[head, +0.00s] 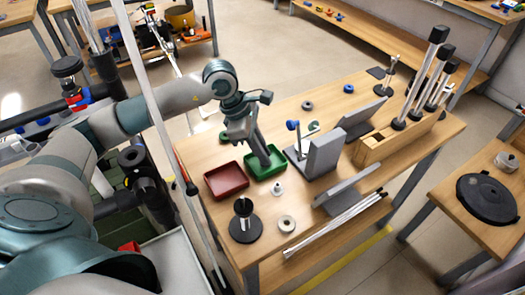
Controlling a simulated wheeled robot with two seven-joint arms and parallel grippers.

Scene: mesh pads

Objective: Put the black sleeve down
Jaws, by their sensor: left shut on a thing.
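My left gripper (262,160) reaches in from the left and points down over the green tray (278,172) on the wooden table. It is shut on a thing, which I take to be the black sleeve. The sleeve is too small and too hidden by the dark fingers to make out clearly. The fingertips are at or just above the inside of the green tray; I cannot tell whether they touch its floor. My right gripper is not in view.
A red tray (226,181) stands left of the green one. A black round-based stand (244,228), a pale ring (286,223) and a small white piece (277,189) are near the front. Grey angled plates (324,154) and a wooden rack (396,143) are to the right.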

